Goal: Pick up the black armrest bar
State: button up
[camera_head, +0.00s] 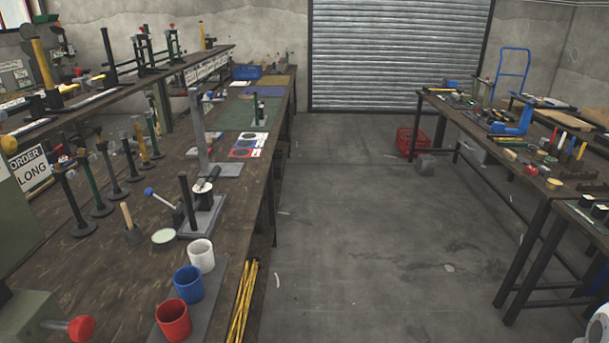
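I cannot single out a black armrest bar with certainty. Several dark upright tools on round bases stand in a row on the left workbench (113,252), among them a black one (79,207) at the near end. A rivet press (201,214) with a dark upright post and a grey base stands near that bench's front edge. My gripper does not show in the head view.
White, blue (188,284) and red cups stand at the left bench's near edge, beside yellow rods (243,300). A wooden-handled mallet (131,224) stands nearby. The floor (365,225) between the benches is mostly clear. A red crate (410,143) sits by the right bench.

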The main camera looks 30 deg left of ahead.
aim_at(200, 216)
jog(key=z, duration=0.05)
jog(key=i, duration=2.35)
jog(key=u, duration=3.55)
jog(key=i, duration=1)
jog(key=z, duration=0.15)
